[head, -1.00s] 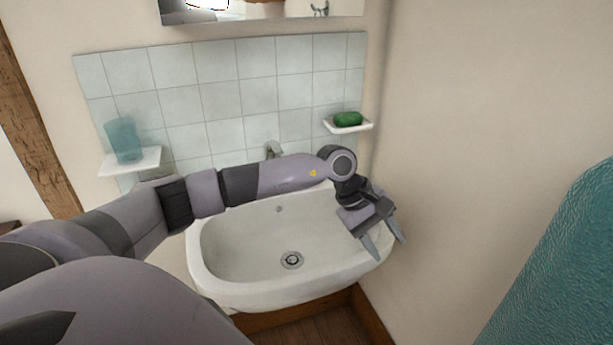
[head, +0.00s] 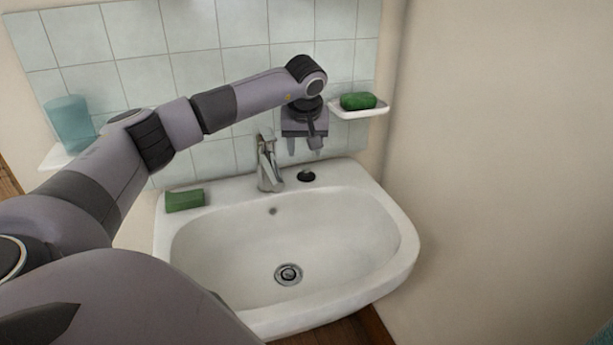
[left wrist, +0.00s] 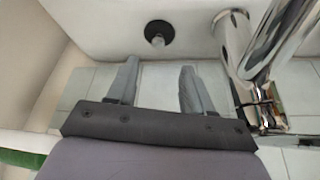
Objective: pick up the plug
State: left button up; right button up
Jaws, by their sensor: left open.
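The plug (head: 306,176) is a small black disc lying on the back right ledge of the white sink (head: 395,268), right of the tap (head: 269,165). In the left wrist view the plug (left wrist: 159,33) shows as a black disc with a pale grey knob at its centre. My left gripper (head: 304,148) points down above the ledge, just above and behind the plug in the picture. In the left wrist view its open fingers (left wrist: 159,70) are empty, with the plug beyond the tips and roughly centred between them. My right gripper is not in view.
The chrome tap (left wrist: 240,45) stands close beside the fingers. A green soap (head: 358,101) sits on a white wall dish (head: 372,113) close to my gripper's right. A green block (head: 184,200) lies on the left ledge. A blue cup (head: 70,122) stands on a left shelf.

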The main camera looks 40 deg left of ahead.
aim_at(306, 168)
pick_arm(q)
jog(key=x, duration=0.6)
jog(key=shift+d+f, duration=0.35)
grip_shut()
